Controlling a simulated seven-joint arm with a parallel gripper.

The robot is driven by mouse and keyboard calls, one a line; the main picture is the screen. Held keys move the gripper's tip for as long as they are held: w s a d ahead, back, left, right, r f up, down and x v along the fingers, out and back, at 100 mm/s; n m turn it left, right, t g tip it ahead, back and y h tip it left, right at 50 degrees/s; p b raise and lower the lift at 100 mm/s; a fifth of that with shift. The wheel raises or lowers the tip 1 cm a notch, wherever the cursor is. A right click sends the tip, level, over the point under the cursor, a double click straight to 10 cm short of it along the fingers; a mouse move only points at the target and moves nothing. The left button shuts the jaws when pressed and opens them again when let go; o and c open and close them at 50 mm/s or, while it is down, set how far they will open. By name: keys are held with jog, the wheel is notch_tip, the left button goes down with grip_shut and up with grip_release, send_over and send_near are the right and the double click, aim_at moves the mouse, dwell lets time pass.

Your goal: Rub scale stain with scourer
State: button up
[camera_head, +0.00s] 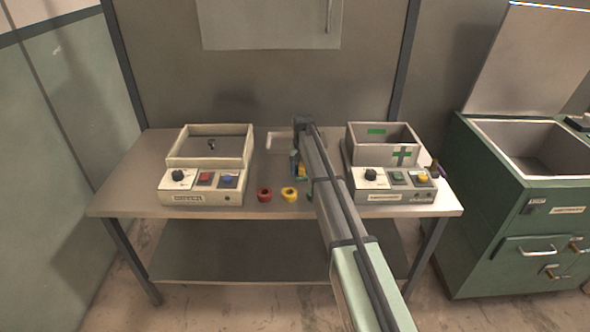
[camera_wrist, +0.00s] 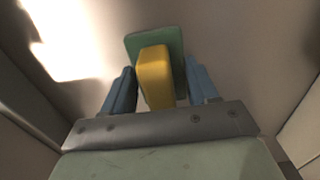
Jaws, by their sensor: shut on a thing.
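The scourer (camera_wrist: 154,75) has a green pad and a yellow block on it. My gripper (camera_wrist: 160,84) is shut on the yellow block, one blue finger on each side. In the head view my gripper (camera_head: 297,162) is over the table between the two control boxes, with a little of the yellow block (camera_head: 301,170) showing. The green pad faces away from my wrist; I cannot tell if it touches the surface. I cannot clearly make out the scale stain. A pale patch (camera_head: 279,142) lies just left of my gripper in the head view, partly hidden by my arm.
The left box (camera_head: 210,148) and right box (camera_head: 356,155) stand either side on the table (camera_head: 130,190). A red ring (camera_head: 264,195) and a yellow ring (camera_head: 289,194) lie near the front edge. A green cabinet with a basin (camera_head: 500,200) stands at right.

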aim_at(287, 174)
jog(key=shift+d, duration=2)
jog(key=shift+a, duration=4.95)
notch_tip(287, 174, up, 8)
jog(key=shift+r, duration=0.15)
